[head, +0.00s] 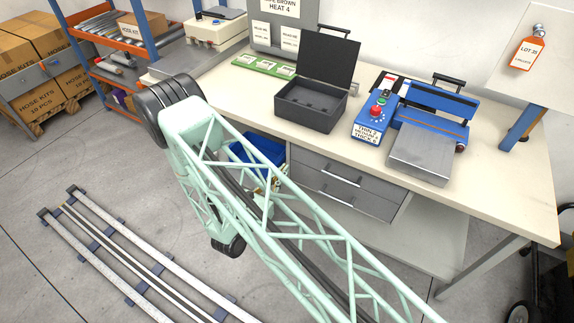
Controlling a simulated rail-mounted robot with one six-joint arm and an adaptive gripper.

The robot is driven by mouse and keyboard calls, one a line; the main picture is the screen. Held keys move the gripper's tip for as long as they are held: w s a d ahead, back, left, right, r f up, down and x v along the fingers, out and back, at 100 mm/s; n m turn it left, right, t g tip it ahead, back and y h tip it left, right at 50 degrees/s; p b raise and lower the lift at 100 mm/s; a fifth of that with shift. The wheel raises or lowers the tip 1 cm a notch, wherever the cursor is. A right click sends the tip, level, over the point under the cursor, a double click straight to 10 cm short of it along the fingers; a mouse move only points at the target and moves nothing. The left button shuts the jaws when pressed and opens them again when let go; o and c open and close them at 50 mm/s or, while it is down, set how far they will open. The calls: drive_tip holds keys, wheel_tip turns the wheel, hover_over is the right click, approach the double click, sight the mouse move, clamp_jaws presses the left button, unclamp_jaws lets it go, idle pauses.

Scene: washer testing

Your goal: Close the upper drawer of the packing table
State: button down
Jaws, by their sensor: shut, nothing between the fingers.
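The packing table (224,95) has a cream top and a grey drawer unit under its front edge. My gripper (275,184) is mostly hidden behind my green truss arm, near the left end of the drawer fronts. It is shut and empty; I cannot tell whether it touches a drawer.
A blue bin (262,148) shows under the table, left of the drawers. On the tabletop stand an open black case (308,108), a blue press device (436,104) and a red-button control box (374,118). Floor rails (140,250) lie at lower left. Shelving stands behind, left.

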drive_tip(key=shift+p+v, duration=0.3)
drive_tip(key=shift+v, duration=2.05)
drive_tip(key=shift+r, duration=0.15)
